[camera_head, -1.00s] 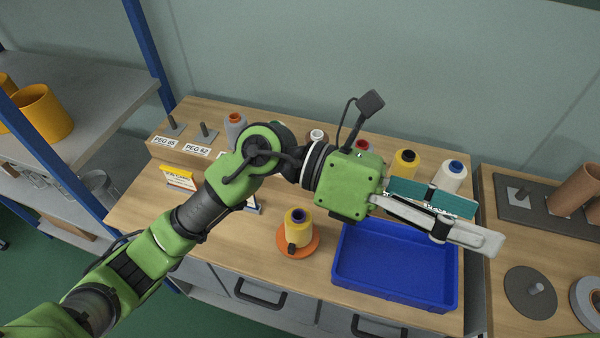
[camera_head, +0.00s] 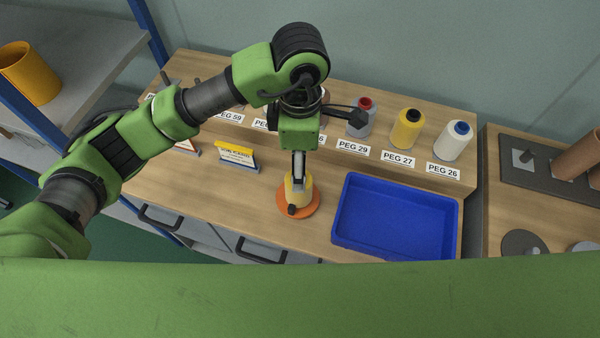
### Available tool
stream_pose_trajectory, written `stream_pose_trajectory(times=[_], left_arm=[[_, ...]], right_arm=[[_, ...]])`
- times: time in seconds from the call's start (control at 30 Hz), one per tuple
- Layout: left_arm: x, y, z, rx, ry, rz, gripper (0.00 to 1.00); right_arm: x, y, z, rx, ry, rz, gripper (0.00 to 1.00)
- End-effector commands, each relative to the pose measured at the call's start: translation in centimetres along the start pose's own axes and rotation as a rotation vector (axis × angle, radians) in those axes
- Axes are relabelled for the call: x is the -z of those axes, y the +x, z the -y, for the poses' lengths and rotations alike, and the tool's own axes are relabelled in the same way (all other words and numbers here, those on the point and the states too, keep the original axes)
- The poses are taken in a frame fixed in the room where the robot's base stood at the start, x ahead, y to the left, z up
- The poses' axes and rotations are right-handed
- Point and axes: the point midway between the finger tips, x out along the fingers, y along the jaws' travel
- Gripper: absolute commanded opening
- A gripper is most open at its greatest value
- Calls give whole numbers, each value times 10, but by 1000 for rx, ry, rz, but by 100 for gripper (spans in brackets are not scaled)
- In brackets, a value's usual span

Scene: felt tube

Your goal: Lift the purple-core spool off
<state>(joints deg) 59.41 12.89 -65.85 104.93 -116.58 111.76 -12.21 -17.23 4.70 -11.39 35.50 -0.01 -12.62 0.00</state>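A yellow spool (camera_head: 302,196) stands upright on an orange round base (camera_head: 309,208) near the front of the bench. Its core is hidden now by my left gripper; in the earlier frame the core looks dark blue or purple. My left gripper (camera_head: 298,176) points down right over the top of this spool. Its fingers are seen nearly edge-on, so I cannot tell how far apart they are or whether they touch the spool. My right gripper is not in view.
An empty blue tray (camera_head: 345,228) lies right of the spool. A raised back shelf carries labelled pegs with a red-topped grey spool (camera_head: 361,120), a black-topped yellow spool (camera_head: 407,130) and a blue-topped white spool (camera_head: 454,142). A small yellow-and-white sign (camera_head: 237,156) stands left.

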Motion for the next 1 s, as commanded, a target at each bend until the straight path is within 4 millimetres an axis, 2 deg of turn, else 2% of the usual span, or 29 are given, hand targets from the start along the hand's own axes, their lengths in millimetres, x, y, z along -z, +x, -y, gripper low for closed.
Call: stream_pose_trajectory(times=[0.3, 0.5, 0.67, 0.9, 0.93, 1.0], left_arm=[[0, 60, 2, 5, -1, 0, 63], [-1, 85, 1, 2, 0, 2, 63], [-1, 93, 0, 0, 2, 3, 63], [-1, 94, 0, 0, 2, 3, 63], [-1, 94, 0, 0, 2, 3, 60], [-1, 94, 0, 0, 2, 3, 42]], right_arm=[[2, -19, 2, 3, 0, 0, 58], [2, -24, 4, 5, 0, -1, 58], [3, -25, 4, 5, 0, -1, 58], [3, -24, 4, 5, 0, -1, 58], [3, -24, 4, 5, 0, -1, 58], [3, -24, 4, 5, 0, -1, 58]])
